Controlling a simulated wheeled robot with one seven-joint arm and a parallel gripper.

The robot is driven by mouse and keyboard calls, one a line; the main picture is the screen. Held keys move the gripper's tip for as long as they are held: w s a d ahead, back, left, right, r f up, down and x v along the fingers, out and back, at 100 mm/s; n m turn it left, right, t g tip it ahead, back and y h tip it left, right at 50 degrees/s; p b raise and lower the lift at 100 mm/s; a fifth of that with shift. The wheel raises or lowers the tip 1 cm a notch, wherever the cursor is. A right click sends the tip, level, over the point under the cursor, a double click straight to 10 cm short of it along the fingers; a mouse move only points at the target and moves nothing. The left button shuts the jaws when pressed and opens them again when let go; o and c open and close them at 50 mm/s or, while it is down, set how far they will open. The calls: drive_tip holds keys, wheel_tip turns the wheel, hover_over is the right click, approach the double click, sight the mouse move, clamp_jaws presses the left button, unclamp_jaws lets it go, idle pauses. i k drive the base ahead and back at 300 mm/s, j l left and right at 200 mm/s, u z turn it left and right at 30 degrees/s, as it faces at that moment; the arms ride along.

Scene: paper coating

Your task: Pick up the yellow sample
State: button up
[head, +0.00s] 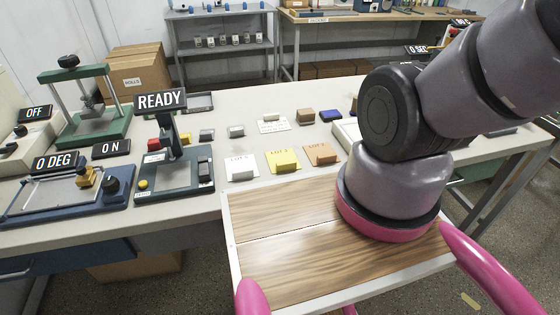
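The yellow sample (288,166) is a small yellow block resting on a yellow card (272,157) on the long pale bench, near its front edge. A pale block on a white card (241,170) lies to its left, and a tan block on an orange card (322,154) to its right. Nothing covers the yellow sample. My gripper is out of view; my arm rises from its pink-ringed base and leaves the picture at the upper right.
A dark green device with a READY sign (160,101) stands left of the cards. Farther left are a blue device (62,200) and a green press (92,128). Several small blocks lie behind the cards. A white tray (347,134) is partly hidden by my arm.

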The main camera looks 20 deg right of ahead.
sight(283, 157)
drive_tip(key=i+l+z, duration=0.1)
drive_tip(key=l+z, duration=0.15)
drive_tip(key=l, duration=1.45)
